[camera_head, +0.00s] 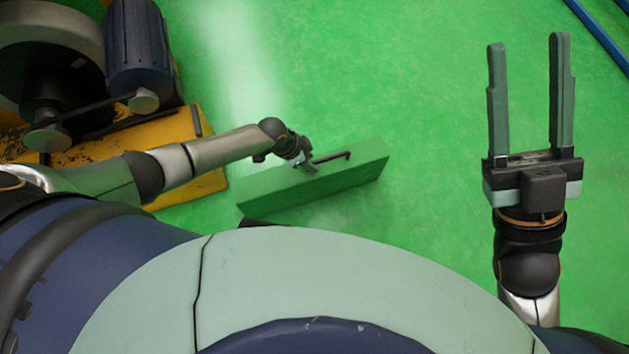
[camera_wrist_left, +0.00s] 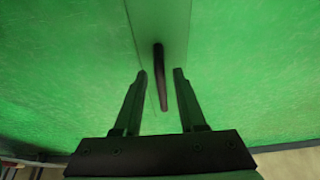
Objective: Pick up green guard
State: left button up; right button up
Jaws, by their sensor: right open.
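The green guard (camera_head: 345,182) is a long, box-like green piece on the green floor, with a dark bar handle (camera_head: 333,157) on its top. My left gripper (camera_head: 308,163) is over the guard at the left end of the handle. In the left wrist view, the left gripper (camera_wrist_left: 160,74) has its fingers apart, with the dark handle (camera_wrist_left: 159,65) showing between them in the picture. I see a gap on both sides of the handle; the depth between them is hard to tell. My right gripper (camera_head: 524,100) is open and empty, over bare floor at the right.
A yellow machine base (camera_head: 205,185) with a dark blue motor (camera_head: 138,45) and a large wheel (camera_head: 45,35) stands at the left. A blue bar or pipe (camera_head: 598,32) crosses the upper right corner. The floor between the guard and my right gripper is clear.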

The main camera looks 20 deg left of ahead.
pick_arm(q)
grip_shut()
dwell(1.0)
jog(key=shift+w+r, duration=0.1)
